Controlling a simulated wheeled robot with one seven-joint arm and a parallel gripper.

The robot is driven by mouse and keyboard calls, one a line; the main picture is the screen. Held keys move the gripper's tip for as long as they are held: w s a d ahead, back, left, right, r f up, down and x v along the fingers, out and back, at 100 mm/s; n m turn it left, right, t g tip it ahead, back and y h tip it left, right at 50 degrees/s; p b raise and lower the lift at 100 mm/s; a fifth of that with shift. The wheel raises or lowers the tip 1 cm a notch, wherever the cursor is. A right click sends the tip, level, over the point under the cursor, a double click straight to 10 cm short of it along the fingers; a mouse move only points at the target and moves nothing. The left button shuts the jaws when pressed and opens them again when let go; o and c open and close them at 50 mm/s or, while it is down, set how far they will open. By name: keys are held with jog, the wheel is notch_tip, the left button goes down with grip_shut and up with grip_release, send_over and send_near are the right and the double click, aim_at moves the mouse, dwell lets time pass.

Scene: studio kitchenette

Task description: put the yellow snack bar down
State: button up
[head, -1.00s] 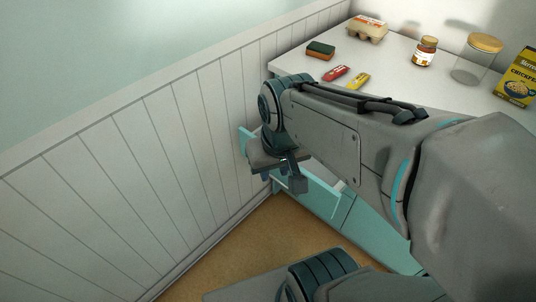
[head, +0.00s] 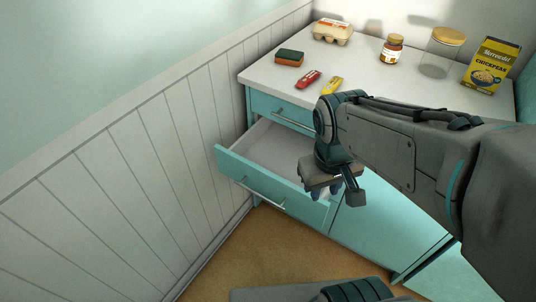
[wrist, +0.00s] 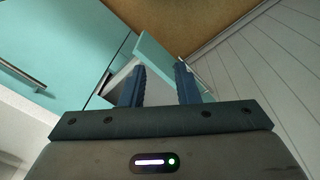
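The yellow snack bar (head: 332,86) lies flat on the white countertop (head: 385,75), near its front edge, in the head view. A red snack bar (head: 308,79) lies just left of it. My gripper (wrist: 160,80) is open, with its two blue fingers apart and nothing between them in the wrist view. In the head view it hangs pointing down beside the right end of the open drawer (head: 270,188), below counter height and apart from the yellow bar. The visible part of the drawer's inside looks empty; my arm hides its right part.
A sponge (head: 289,57), an egg carton (head: 332,32), a jar with a label (head: 392,49), an empty glass jar (head: 440,58) and a yellow chickpea box (head: 491,66) stand on the counter. A panelled wall (head: 120,175) bounds the left. The floor (head: 265,255) before the drawer shows clear.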

notch_tip(320, 180, down, 11)
jog(key=w+a+n+g+h+b, duration=0.25)
jog(key=n+h+b, duration=0.25)
jog(key=n, duration=0.6)
jog(key=n+t+h+b, duration=0.7)
jog(key=n+t+b, duration=0.7)
jog(key=n, duration=1.9)
send_near(259, 194)
jog(key=w+d+t, duration=0.1)
jog(key=w+d, duration=0.1)
jog(key=w+d+t, duration=0.1)
jog(key=w+d, duration=0.1)
jog(key=w+d+t, duration=0.1)
jog(key=w+d, duration=0.2)
jog(key=shift+w+f, duration=0.1)
jog(key=shift+f, duration=0.2)
jog(key=shift+p, duration=0.3)
grip_shut()
